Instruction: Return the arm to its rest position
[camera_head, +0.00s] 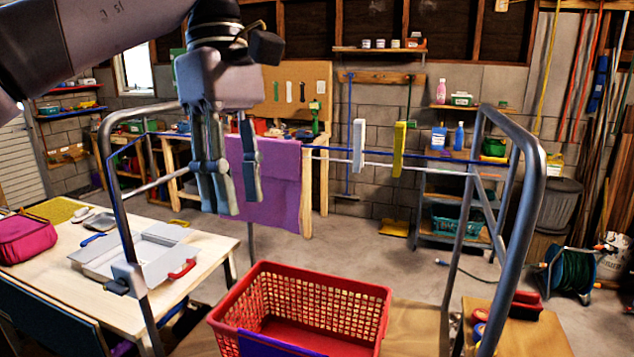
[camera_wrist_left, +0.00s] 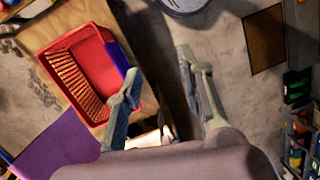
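My left arm comes in from the upper left in the head view. Its left gripper (camera_head: 240,204) points down in front of a purple cloth (camera_head: 280,190) that hangs over a rail. In the left wrist view, the fingers of this gripper (camera_wrist_left: 158,62) are spread apart with nothing between them. The purple cloth (camera_wrist_left: 58,152) lies to the left of the fingers there, apart from them. My right gripper is not in view.
A red basket (camera_head: 362,305) with a blue-purple cloth (camera_head: 272,344) over its near rim stands below. Metal frame bars (camera_head: 530,180) rise at both sides. A table (camera_head: 52,270) with a grey open case (camera_head: 130,250) is at left. Open floor (camera_head: 365,245) lies beyond.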

